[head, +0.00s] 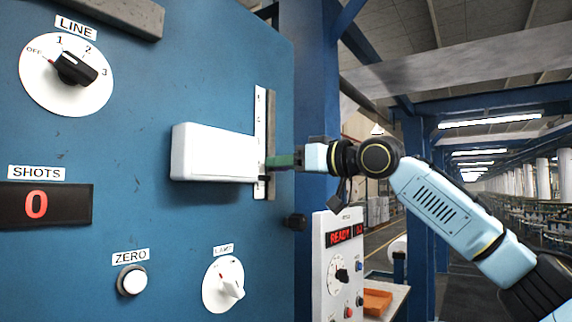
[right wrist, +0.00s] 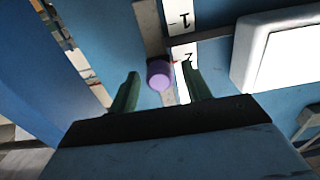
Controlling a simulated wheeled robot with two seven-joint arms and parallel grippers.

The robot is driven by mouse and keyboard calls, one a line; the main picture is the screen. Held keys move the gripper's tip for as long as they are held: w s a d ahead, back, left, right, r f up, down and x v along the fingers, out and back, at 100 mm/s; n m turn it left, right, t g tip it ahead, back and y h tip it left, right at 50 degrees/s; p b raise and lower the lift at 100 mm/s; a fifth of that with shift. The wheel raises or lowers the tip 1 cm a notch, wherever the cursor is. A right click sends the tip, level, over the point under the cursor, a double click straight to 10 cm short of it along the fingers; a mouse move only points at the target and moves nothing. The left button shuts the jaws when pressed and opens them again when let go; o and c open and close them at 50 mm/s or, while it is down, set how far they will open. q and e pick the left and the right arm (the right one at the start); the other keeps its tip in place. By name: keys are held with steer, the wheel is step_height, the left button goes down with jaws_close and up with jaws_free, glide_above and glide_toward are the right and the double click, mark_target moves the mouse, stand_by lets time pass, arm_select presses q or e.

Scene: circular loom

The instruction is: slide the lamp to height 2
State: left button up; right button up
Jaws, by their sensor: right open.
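The lamp (head: 212,153) is a white box on the blue panel, beside an upright slide rail (head: 271,112) with a white number scale (head: 260,105). In the right wrist view, the lamp (right wrist: 278,52) is at the right and the scale (right wrist: 181,17) shows a 1 and a 2. A purple knob (right wrist: 159,75) sits on the rail, with a small red pointer close to the 2. My right gripper (head: 280,161) is at the rail, open, its green fingers on either side of the knob with gaps visible. The knob is hidden in the head view. My left gripper is not in view.
The panel also carries a LINE dial (head: 40,90), a SHOTS display (head: 60,206) reading 0, a white ZERO button (head: 132,282) and a LAMP dial (head: 216,296). A blue post (head: 308,90) stands just right of the panel. A white control box (head: 330,285) stands below my right arm.

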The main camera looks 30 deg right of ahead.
steer(key=b+v, duration=0.3)
steer(key=v, duration=1)
steer(key=shift+f, duration=0.15)
stand_by(1.7)
